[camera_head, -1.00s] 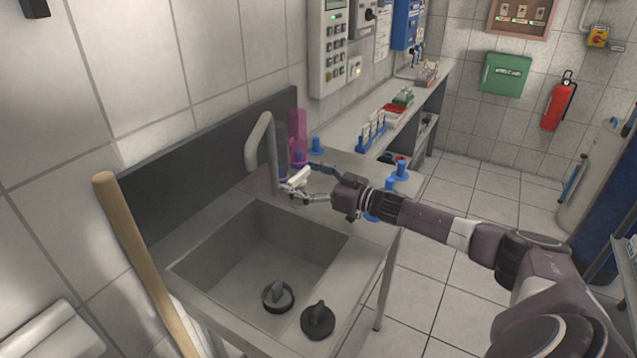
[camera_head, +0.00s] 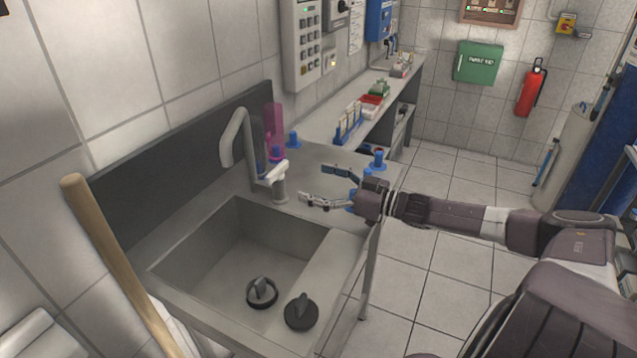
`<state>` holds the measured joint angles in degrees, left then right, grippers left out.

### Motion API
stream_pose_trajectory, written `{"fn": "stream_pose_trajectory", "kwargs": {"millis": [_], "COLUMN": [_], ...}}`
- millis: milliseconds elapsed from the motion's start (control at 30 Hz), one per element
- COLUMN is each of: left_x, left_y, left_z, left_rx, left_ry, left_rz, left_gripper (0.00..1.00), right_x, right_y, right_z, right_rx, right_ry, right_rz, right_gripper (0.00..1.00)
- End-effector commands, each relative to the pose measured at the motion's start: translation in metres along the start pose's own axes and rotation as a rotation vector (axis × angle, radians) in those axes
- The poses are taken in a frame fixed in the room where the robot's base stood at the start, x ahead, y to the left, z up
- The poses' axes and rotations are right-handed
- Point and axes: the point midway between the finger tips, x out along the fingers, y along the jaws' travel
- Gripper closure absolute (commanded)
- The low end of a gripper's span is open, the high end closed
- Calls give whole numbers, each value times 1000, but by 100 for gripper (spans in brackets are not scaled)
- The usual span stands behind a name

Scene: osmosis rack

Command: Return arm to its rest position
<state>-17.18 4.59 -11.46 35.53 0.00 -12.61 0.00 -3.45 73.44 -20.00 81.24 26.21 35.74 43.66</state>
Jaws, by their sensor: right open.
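My right arm reaches in from the right side. Its gripper (camera_head: 318,185) is open and empty above the right rim of the sink. The fingers point left toward the faucet (camera_head: 236,140), with a visible gap between them and its white lever (camera_head: 278,173). The grey sink basin (camera_head: 215,255) lies below and to the left of the gripper. My left gripper is not in view.
Two dark round plugs, one in the basin (camera_head: 261,292) and one on the front ledge (camera_head: 302,312), sit in the sink unit. Blue-based pieces (camera_head: 378,160) stand near the gripper. A pink cylinder (camera_head: 274,128) stands behind the faucet.

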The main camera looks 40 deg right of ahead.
Motion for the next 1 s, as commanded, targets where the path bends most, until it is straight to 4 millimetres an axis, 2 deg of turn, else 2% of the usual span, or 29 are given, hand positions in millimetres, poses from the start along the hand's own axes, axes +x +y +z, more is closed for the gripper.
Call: {"fn": "stream_pose_trajectory", "kwargs": {"millis": [200, 767, 867, 1000], "left_x": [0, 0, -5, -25], "left_y": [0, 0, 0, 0], "left_z": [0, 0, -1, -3], "left_rx": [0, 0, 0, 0], "left_ry": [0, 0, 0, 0], "left_rz": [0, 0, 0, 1], "left_gripper": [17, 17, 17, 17], "right_x": [-6, -6, -6, -6], "right_y": [-1, 0, 0, 0], "right_z": [-1, -1, -6, -26], "right_rx": [-2, -1, -2, -2], "right_ry": [1, 1, 1, 1], "right_rz": [-2, -1, -1, -1], "right_gripper": [13, 13, 13, 13]}}
